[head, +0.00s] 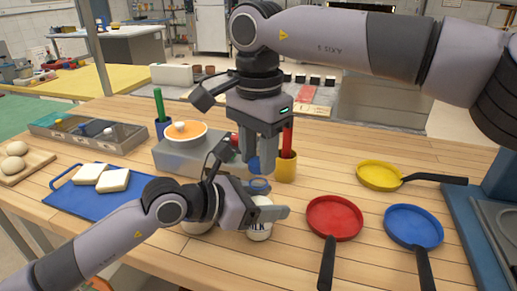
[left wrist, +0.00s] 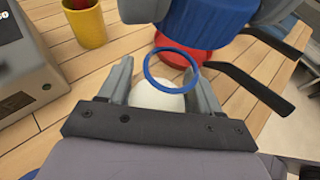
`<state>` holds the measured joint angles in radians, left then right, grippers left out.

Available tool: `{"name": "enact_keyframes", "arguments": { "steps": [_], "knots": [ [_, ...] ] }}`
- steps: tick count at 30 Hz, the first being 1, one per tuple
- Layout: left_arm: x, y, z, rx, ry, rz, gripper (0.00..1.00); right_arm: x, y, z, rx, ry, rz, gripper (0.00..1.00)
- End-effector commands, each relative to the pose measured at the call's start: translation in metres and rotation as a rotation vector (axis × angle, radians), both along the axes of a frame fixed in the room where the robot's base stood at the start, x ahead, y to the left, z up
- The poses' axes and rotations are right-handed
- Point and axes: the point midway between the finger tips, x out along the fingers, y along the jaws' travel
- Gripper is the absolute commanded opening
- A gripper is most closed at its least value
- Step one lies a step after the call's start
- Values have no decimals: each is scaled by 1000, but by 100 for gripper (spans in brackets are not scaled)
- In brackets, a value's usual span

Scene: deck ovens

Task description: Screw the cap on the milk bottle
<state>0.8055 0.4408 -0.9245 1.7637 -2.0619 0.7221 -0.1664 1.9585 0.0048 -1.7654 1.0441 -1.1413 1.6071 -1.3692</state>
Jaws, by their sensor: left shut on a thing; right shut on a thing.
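The white milk bottle (head: 259,230) stands on the wooden table, with lettering on its front. A blue ring (head: 260,185) shows at its top; in the left wrist view the ring (left wrist: 150,72) sits over the white bottle top (left wrist: 158,97). My left gripper (head: 268,208) is shut on the bottle, one finger on each side. My right gripper (head: 257,160) points down from above and is shut on the blue cap (head: 254,164). The cap is above the bottle, seemingly a little apart from the ring. It looms large in the left wrist view (left wrist: 205,25). The bottle's lower side is partly hidden.
Red (head: 334,217), blue (head: 413,226) and yellow (head: 379,175) pans lie to the right. A blue board (head: 75,203) with bread is at left.

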Motion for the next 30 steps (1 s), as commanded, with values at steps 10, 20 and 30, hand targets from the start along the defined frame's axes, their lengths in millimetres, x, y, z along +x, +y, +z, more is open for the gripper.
{"name": "enact_keyframes", "arguments": {
  "steps": [10, 20, 30],
  "knots": [
    [0, 0, 1, -1, 0, 0, 9, 0, 0, -14, 0, 0, 0, 7],
    [0, 0, 1, -1, 0, 0, 9, 0, 0, -13, 0, 0, 0, 7],
    [0, 0, 1, -1, 0, 0, 9, 0, 0, -18, 0, 1, -1, 7]
  ]
}}
